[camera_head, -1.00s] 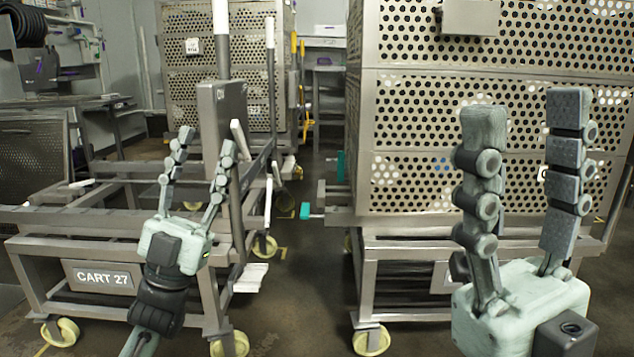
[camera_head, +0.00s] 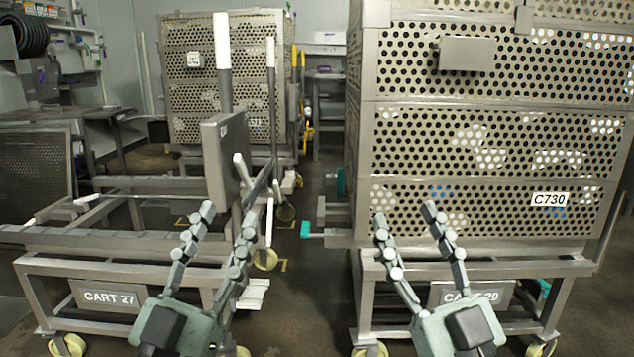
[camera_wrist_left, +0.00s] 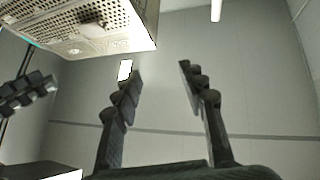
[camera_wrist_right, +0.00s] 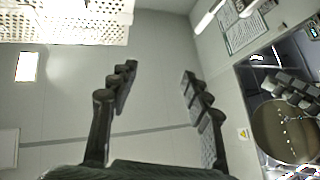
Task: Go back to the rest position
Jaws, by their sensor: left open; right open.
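My left gripper (camera_head: 226,232) is open and empty in the lower middle of the head view, in front of the frame of CART 27 (camera_head: 100,238). Its two fingers also stand apart in the left wrist view (camera_wrist_left: 160,85). My right gripper (camera_head: 405,222) is open and empty, in front of the perforated basket stack (camera_head: 490,150) on CART 29 (camera_head: 470,262). Its fingers are spread with nothing between them in the right wrist view (camera_wrist_right: 155,80). Both grippers point upward and forward. I cannot tell how far they are from the carts.
Another perforated stack (camera_head: 215,85) stands at the back. A dark aisle of floor (camera_head: 305,280) lies between the two carts. A teal-tipped handle (camera_head: 306,229) sticks out from the right cart into it. A workbench (camera_head: 80,110) stands at the back left.

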